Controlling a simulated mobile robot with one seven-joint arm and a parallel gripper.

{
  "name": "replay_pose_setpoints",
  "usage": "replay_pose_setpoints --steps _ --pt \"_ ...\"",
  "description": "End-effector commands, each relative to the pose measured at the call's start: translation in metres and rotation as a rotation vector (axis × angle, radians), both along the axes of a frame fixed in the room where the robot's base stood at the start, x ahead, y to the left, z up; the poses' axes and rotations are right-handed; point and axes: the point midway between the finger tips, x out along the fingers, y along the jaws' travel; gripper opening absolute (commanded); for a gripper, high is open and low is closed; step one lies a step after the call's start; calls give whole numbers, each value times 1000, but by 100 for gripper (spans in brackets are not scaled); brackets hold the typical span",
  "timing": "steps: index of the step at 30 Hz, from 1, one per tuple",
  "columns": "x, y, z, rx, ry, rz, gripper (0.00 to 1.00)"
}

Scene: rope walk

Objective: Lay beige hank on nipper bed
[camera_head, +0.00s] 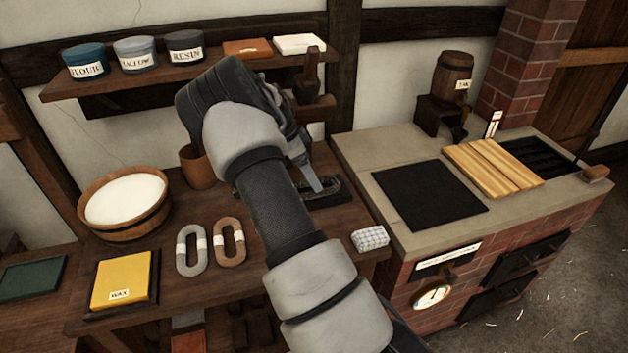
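Two oval hanks with white bands lie side by side on the wooden bench. The left one is the paler, beige-grey hank (192,249), and the right one is a browner hank (229,242). A dark metal nipper (334,192) lies on the bench to the right of them, partly hidden behind my arm. My gripper (314,182) points down over the nipper, apart from both hanks. One grey finger shows; the rest is hidden by my wrist, so I cannot tell its opening or whether it holds anything.
A wooden tub of white stuff (160,216), a brown cup (196,174) and a yellow block (121,280) stand on the bench's left. A checkered block (371,238) lies near the right edge. A brick stove (505,245) adjoins on the right. A shelf (222,68) with jars hangs behind.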

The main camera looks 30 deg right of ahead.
Motion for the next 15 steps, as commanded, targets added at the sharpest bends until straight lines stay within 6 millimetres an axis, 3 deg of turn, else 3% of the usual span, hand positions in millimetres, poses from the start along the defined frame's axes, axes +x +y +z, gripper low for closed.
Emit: replay_pose_setpoints --steps 9,15 --pt "20 75 3 0 0 5 80" --pt "28 106 3 0 0 3 80"
